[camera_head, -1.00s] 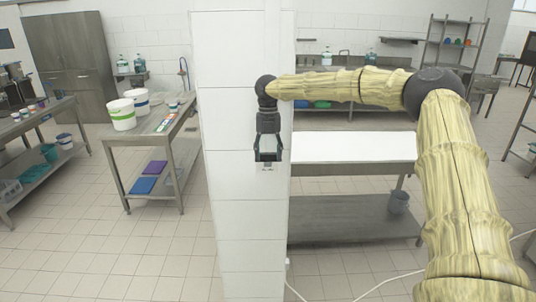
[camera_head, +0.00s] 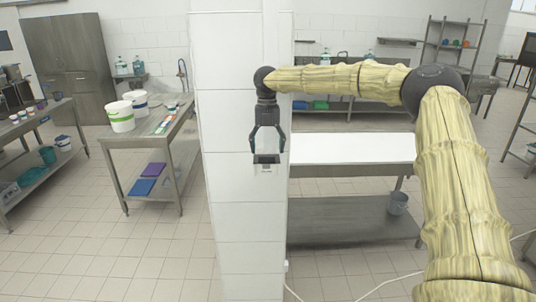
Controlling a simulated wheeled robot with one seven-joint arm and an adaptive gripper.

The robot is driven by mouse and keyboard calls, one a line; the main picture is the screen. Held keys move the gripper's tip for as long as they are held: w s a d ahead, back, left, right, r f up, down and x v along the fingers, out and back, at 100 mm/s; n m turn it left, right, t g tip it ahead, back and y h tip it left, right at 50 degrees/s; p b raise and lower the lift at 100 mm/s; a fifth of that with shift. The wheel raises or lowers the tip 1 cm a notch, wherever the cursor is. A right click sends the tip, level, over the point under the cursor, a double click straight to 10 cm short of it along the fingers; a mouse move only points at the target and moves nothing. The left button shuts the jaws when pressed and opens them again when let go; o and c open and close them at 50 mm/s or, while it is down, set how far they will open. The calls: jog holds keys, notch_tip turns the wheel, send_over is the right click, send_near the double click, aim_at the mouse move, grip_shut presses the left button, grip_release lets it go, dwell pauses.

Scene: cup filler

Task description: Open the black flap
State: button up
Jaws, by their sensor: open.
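The black flap (camera_head: 266,159) shows as a small dark rectangle on the face of the white tiled pillar. Just below it is a small pale fitting (camera_head: 267,169), like a socket. The flap seems to stand out from the pillar above this fitting, but its exact angle is too small to tell. My gripper (camera_head: 267,150) hangs pointing down in front of the pillar. Its fingers are spread wide, with tips just above and near the left and right ends of the flap. Nothing is held between them. Whether a fingertip touches the flap cannot be told.
The white pillar (camera_head: 238,215) stands in the middle. To its right is a metal table with a white top (camera_head: 350,149) and a grey bucket (camera_head: 398,203) on its lower shelf. At left, a metal table carries white buckets (camera_head: 121,117).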

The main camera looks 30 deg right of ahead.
jog(key=shift+w+d+r, duration=0.1)
jog(key=shift+r, duration=0.9)
jog(key=shift+w+d+r, duration=0.1)
jog(key=shift+r, duration=0.85)
